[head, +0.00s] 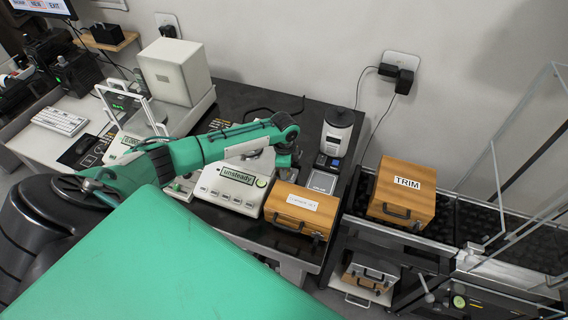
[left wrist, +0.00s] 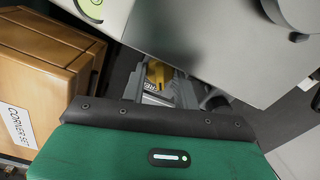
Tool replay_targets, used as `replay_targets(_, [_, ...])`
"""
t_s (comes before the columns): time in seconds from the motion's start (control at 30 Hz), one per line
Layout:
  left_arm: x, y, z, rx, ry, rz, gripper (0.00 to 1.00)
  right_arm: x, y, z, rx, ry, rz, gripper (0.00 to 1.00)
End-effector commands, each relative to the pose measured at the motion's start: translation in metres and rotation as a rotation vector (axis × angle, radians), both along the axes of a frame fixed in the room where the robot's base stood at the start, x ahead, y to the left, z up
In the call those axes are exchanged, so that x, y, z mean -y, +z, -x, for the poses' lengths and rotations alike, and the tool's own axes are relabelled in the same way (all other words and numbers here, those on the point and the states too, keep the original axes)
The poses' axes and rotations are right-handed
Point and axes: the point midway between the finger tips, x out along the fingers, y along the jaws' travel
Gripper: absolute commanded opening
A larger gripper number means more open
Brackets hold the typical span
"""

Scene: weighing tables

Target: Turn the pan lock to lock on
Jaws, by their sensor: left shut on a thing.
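A white balance (head: 228,192) stands on the dark table, with a display reading "unsteady". My left gripper (head: 285,160) reaches down at the balance's right rear side, between it and the small scale. In the left wrist view my left gripper (left wrist: 160,88) has its grey fingers shut on a yellow part, which looks like the pan lock (left wrist: 158,72). A label lies just below it, mostly hidden by the fingers, so its setting cannot be read. In the head view the arm hides the lock. My right gripper is not in view.
A wooden corner set box (head: 300,208) stands close to the right of the balance; it also shows in the left wrist view (left wrist: 30,85). A wooden TRIM box (head: 403,192) stands farther right.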

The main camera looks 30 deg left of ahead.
Motion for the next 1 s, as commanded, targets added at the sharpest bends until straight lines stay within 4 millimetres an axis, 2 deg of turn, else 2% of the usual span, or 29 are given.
replay_targets(0.43, [0.000,0.000,-0.001,0.001,0.012,0.000,0.07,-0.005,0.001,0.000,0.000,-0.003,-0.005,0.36])
replay_targets(0.47, [0.000,0.000,-0.001,0.001,0.012,0.000,0.34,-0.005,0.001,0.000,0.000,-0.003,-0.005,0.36])
replay_targets(0.57, [0.000,0.000,0.000,0.001,0.012,0.000,0.52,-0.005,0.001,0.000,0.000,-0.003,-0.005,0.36])
replay_targets(0.83, [0.000,0.000,0.000,0.001,0.007,-0.001,0.52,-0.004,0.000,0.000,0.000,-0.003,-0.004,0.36])
replay_targets(1.0, [-0.001,-0.003,-0.001,0.002,-0.068,-0.002,0.52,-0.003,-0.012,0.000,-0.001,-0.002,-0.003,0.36])
